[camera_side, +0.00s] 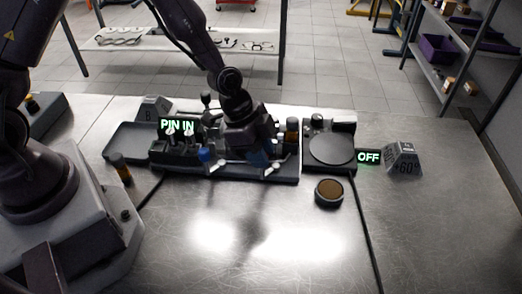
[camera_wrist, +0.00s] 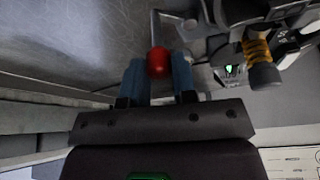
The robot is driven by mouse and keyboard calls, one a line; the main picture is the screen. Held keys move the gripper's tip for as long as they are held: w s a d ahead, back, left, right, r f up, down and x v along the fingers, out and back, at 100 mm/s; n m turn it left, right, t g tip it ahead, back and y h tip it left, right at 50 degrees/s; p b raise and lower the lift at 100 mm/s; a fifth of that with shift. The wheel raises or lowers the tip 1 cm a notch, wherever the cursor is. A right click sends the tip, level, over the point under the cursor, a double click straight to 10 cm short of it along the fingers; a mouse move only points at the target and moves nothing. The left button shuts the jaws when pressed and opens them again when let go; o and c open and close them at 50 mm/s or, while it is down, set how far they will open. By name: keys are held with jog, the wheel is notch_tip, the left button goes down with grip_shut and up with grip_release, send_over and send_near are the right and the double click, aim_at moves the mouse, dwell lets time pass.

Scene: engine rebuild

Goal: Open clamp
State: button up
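The clamp's lever ends in a red knob (camera_wrist: 158,62), seen at the top middle of the wrist view on a thin pale rod. My gripper (camera_wrist: 158,78) has two blue fingers, one on each side of the knob. The gap between them is about as wide as the knob, and the fingers appear to touch it. In the side view my gripper (camera_side: 259,160) is low over the right half of the dark fixture (camera_side: 225,174). There the arm and fingers hide the red knob and most of the clamp.
A "PIN IN" sign (camera_side: 177,125) glows on the fixture's left half. A dark round plate (camera_side: 330,149) stands right of the fixture, beside an "OFF" sign (camera_side: 368,157). A round brown-topped puck (camera_side: 328,193) lies in front. The front of the metal table is clear.

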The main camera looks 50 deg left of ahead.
jog(key=c, duration=0.3)
jog(key=shift+c, duration=0.2)
jog(key=shift+d, duration=0.1)
jog(key=shift+w+d+n+t+y, duration=0.3)
jog(key=shift+w+d+n+y, duration=0.5)
jog(key=shift+n, duration=1.85)
jog(key=shift+w+d+n+t+y, duration=0.3)
jog(key=shift+w+d+n+y, duration=0.5)
jog(key=shift+n, duration=1.8)
jog(key=shift+w+d+n+t+y, duration=0.4)
jog(key=shift+n+y, duration=0.7)
jog(key=shift+n, duration=1.55)
jog(key=shift+s+d, duration=0.1)
jog(key=o, duration=0.9)
